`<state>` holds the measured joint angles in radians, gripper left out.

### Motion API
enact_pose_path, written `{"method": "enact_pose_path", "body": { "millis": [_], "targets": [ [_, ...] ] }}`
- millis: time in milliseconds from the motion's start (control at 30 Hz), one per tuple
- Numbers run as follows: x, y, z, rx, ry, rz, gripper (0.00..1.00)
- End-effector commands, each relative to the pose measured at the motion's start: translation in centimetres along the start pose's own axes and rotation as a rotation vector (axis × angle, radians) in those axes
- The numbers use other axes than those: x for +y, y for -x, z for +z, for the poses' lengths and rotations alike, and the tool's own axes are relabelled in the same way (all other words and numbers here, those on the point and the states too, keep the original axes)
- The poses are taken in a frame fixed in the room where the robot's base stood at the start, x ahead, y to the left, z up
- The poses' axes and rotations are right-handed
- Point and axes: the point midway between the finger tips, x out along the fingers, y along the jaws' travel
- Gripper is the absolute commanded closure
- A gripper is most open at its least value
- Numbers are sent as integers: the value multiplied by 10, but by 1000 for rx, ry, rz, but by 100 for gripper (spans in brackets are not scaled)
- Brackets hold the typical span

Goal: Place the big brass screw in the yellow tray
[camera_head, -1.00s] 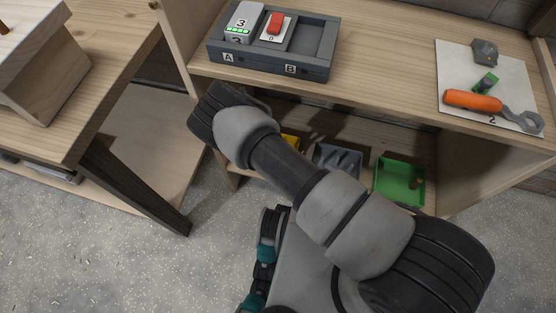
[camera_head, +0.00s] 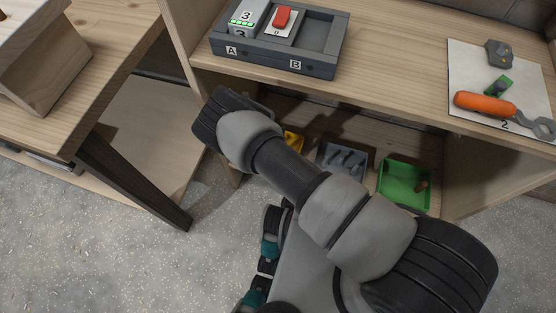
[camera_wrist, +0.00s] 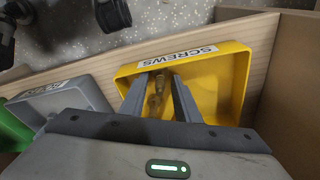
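The yellow tray (camera_wrist: 228,92), labelled SCREWS, fills the middle of the wrist view; in the head view only a part of the yellow tray (camera_head: 293,141) shows past my arm. My gripper (camera_wrist: 157,76) points down into the tray, with its two fingers apart. A brass screw (camera_wrist: 155,100) shows between the fingers, within the tray's outline. Gaps seem to show beside it; whether it rests on the tray floor is hard to tell. My gripper is hidden behind my arm in the head view.
A wooden wall (camera_wrist: 292,90) stands close to the yellow tray's right.

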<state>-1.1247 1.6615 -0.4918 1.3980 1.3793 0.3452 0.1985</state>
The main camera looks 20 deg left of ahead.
Motion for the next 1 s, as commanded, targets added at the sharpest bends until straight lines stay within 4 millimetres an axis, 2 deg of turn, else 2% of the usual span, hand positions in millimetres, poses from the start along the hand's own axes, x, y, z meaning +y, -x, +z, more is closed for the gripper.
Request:
{"method": "enact_pose_path", "body": {
  "millis": [167, 400, 600, 800, 1000],
  "targets": [
    [-2, 17, -1, 0, -2, -3, 71],
    [-2, 70, -1, -2, -1, -3, 71],
    [-1, 105, -1, -1, -1, -1, 71],
    [0, 122, 0, -1, 0, 0, 71],
    [0, 123, 0, -1, 0, 1, 71]
  ]
}}
